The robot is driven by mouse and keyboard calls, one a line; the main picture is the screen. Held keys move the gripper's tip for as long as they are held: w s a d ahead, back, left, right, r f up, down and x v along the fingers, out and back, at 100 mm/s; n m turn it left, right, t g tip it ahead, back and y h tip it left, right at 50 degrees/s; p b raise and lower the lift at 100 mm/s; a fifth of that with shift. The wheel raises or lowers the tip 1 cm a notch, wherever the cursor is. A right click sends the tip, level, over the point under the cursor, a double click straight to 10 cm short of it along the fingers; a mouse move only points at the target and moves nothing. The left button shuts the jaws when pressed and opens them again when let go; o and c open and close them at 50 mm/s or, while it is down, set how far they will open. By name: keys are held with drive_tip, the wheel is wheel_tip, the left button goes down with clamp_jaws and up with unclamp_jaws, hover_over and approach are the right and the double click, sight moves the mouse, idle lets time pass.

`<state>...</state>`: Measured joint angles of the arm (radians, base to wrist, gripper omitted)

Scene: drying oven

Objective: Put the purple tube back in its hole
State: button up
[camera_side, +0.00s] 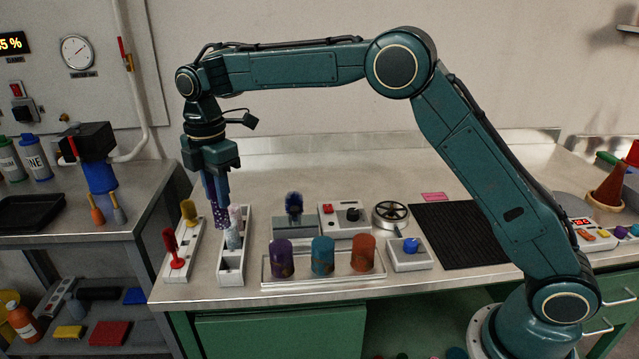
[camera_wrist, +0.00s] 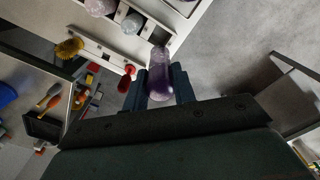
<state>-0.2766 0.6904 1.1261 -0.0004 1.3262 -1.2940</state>
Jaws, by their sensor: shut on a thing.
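My gripper (camera_side: 217,196) points down over the far end of the white tube rack (camera_side: 231,273) and is shut on the purple tube (camera_side: 220,215). The tube is speckled and looks upright. In the wrist view the purple tube (camera_wrist: 159,72) sits between both fingers, its far end beside a dark square hole (camera_wrist: 160,36) in the rack. I cannot tell whether its tip is in a hole or just above. A pinkish tube (camera_side: 237,213) and a pale blue tube (camera_side: 232,237) stand in the rack close by. The rack's near part shows empty holes.
A second white rack (camera_side: 177,267) with a red-handled and a yellow-handled tool stands left of the tube rack. A tray (camera_side: 315,282) with purple, blue and orange jars lies to the right. The bench's left edge is close.

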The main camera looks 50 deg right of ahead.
wheel_tip(320, 180, down, 9)
drive_tip(key=shift+f, duration=0.2)
drive_tip(key=shift+f, duration=2.1)
drive_tip(key=shift+f, duration=0.1)
drive_tip(key=o, duration=0.9)
drive_tip(key=shift+o, duration=0.2)
wheel_tip(320, 180, up, 12)
